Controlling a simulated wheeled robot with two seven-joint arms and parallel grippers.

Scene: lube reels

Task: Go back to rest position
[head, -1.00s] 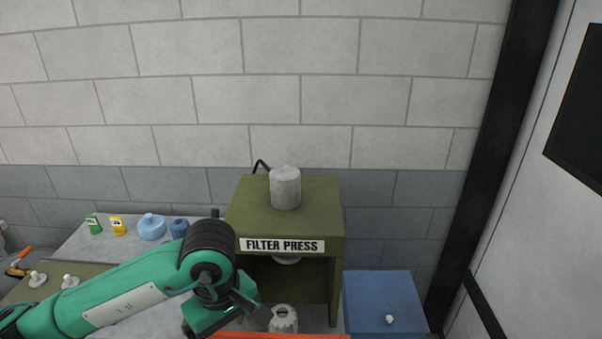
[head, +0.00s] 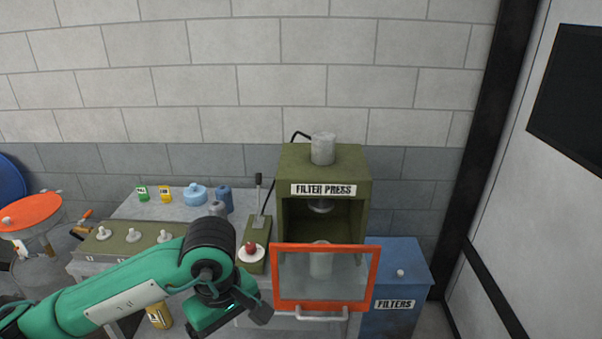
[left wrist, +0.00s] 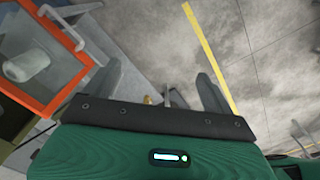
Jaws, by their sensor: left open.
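My left arm comes in from the left in the head view. Its gripper (head: 258,310) hangs in front of the bench, to the left of the orange-framed door of the filter press. In the left wrist view its two grey fingers (left wrist: 160,92) stand apart with nothing held between them. The green filter press (head: 323,190) stands on the bench. Its orange-framed clear door (head: 326,306) is at the front, and a pale cylinder (head: 321,262) shows behind the pane. The door also shows at the upper left of the left wrist view (left wrist: 84,76). My right gripper is not in view.
A red button (head: 251,247) and a lever (head: 258,190) stand left of the press. A blue filters box (head: 397,272) stands to its right. Green and yellow boxes and blue parts sit on the bench behind my arm. A drum with an orange lid (head: 30,215) is at far left.

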